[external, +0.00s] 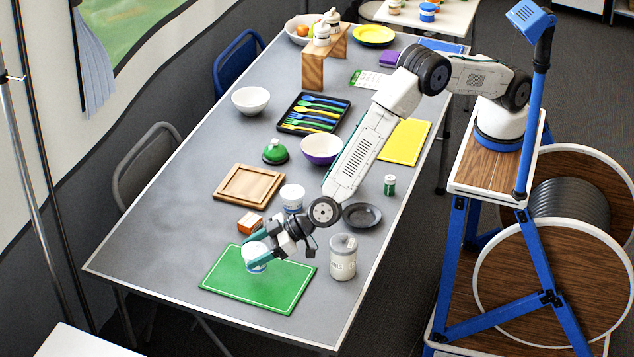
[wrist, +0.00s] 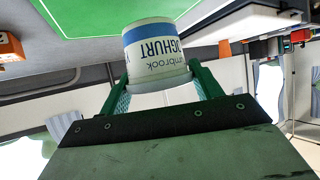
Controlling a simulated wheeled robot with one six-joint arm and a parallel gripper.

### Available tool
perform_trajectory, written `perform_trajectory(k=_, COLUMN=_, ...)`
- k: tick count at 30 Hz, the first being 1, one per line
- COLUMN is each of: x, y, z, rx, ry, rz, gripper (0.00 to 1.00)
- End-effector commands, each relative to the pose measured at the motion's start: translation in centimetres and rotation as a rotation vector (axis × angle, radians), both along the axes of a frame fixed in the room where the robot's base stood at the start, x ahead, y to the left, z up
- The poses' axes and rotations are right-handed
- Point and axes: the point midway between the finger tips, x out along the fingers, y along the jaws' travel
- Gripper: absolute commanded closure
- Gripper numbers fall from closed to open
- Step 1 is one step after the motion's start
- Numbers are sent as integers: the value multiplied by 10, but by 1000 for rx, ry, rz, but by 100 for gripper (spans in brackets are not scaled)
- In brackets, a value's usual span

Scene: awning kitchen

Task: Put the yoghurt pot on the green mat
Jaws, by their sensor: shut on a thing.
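The yoghurt pot (external: 254,252) is white with a blue band, and its lettering shows in the wrist view (wrist: 155,50). My gripper (external: 262,249) is shut on it, with a green finger on each side of the pot in the wrist view (wrist: 160,88). The green mat (external: 287,288) lies flat near the front end of the grey table. In the external view the pot appears over the mat's back left part. I cannot tell whether its base touches the mat. The mat also shows above the pot in the wrist view (wrist: 90,15).
A white tub (external: 292,197), an orange box (external: 250,223) and a wooden board (external: 248,186) stand behind the mat. The table left of the mat is clear.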

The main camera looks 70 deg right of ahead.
Motion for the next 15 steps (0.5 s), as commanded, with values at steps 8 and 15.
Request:
perform_trajectory(k=8, x=0, y=0, z=-34, rx=-1, ry=1, rz=-1, gripper=62)
perform_trajectory(k=15, x=0, y=0, z=-35, rx=1, ry=0, rz=0, gripper=62)
